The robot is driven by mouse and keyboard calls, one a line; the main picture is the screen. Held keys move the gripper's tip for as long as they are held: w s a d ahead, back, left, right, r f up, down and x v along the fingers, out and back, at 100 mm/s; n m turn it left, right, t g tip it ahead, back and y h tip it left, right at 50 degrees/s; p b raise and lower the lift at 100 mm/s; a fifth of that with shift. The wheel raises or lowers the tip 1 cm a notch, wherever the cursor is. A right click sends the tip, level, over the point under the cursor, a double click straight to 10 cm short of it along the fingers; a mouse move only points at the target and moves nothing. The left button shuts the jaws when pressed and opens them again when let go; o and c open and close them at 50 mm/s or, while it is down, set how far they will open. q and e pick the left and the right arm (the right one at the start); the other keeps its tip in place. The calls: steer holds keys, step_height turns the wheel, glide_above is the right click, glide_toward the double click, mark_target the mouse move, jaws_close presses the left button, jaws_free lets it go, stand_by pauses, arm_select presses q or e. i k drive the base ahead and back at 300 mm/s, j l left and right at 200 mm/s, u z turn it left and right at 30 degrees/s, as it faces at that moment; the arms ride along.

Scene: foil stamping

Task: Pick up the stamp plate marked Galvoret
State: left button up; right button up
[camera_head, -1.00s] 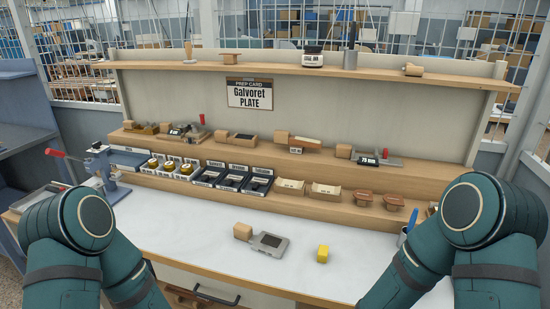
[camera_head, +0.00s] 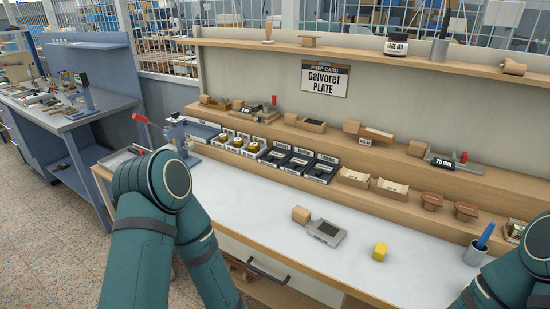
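Three dark trays with small labels stand in a row on the lower step of the bench: a left tray (camera_head: 279,157), a middle tray (camera_head: 299,163) and a right tray (camera_head: 321,171). Dark pieces lie in them, possibly plates, but their labels are too small to read. A prep card (camera_head: 325,78) on the back panel reads "Galvoret PLATE". My two arms show only as teal upper links at the lower left and lower right. Both grippers are outside the picture.
Another bench (camera_head: 75,118) stands far left.

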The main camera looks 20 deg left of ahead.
mark_target(274, 157)
steer(key=z, duration=0.45)
steer(key=j+z, duration=0.4)
steer(key=k+j+z, duration=0.1)
steer(key=j+z, duration=0.3)
steer(key=k+j+z, duration=0.1)
steer(key=j, duration=0.25)
steer(key=k+j+z, duration=0.1)
steer(key=j, duration=0.25)
steer(key=k+j+z, duration=0.1)
steer(key=j, duration=0.25)
